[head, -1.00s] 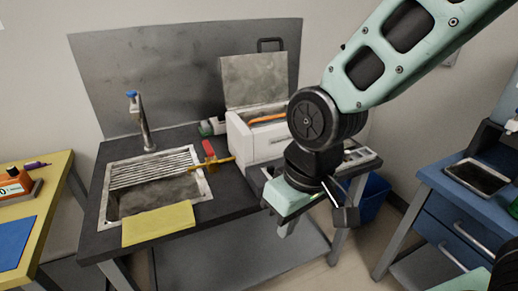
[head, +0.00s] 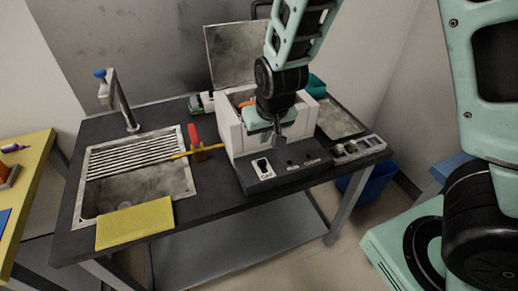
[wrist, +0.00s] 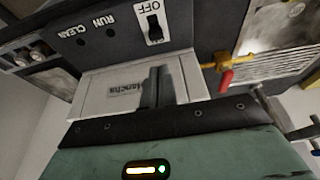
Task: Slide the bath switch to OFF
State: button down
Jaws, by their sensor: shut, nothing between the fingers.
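The bath (head: 228,132) is a white box with its grey lid (head: 232,55) raised. The dark control panel (head: 240,181) lies along its front. The bath switch (head: 262,166) is a dark slider on a white plate at the panel's left. In the wrist view the switch (wrist: 154,28) appears upside down at the top, with OFF lettered at the plate's panel-front end. The slider's exact setting is too small to tell. My gripper (head: 277,138) is shut and empty, pointing down above the bath's front, behind and right of the switch, apart from it. Its fingers (wrist: 158,88) cover part of the bath's front label.
A yellow valve with a red handle (head: 195,136) stands left of the bath. The sink (head: 140,188) and a yellow cloth (head: 136,223) lie further left. RUN and CLEAN marks sit right of the switch, before metal trays (head: 338,118). Space above the panel's front looks clear.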

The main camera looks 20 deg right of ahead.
aim_at(262, 164)
jog(key=x, duration=1)
jog(key=shift+s, duration=0.1)
jog(key=shift+s, duration=1.35)
